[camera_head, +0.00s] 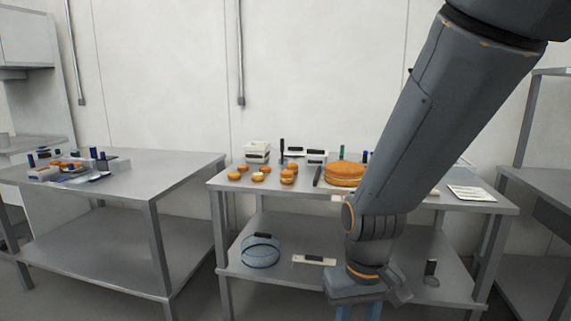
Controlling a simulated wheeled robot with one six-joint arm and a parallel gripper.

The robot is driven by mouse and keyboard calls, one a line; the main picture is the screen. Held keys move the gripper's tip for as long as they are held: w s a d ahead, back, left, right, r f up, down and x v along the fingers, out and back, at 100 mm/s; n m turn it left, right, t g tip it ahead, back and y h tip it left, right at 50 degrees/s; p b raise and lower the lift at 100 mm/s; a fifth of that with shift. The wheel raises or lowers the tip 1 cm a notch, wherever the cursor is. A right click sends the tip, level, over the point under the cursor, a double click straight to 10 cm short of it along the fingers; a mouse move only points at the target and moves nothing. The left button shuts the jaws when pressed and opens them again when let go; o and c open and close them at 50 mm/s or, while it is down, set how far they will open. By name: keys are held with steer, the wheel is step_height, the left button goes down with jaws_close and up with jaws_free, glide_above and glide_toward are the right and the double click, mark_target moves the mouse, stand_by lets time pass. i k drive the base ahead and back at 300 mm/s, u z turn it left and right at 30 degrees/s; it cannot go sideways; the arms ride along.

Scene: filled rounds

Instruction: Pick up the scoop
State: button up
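I cannot tell for certain which item is the scoop. On the middle table (230,187), a dark upright handle (282,150) stands near the back and a dark slim item (317,176) leans beside a round orange stack (344,171). A green upright handle (342,152) shows behind the stack. My gripper (359,313) points down in front of the table, at the bottom edge of the view. Its two blue fingers are apart with nothing visible between them; their tips are cut off. My arm hides the right part of the tabletop.
Several small orange rounds (258,177) and white containers (257,152) stand on the middle table. Its lower shelf holds a glassy round bowl (260,251) and a pale block (314,260). A cluttered table (185,160) stands left, with a floor gap between. Another table (545,190) stands right.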

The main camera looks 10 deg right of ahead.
mark_target(282, 161)
steer(key=u, duration=0.7)
steer(key=i, duration=1.1)
steer(key=z, duration=0.4)
steer(key=i, duration=0.55)
steer(key=z, duration=0.65)
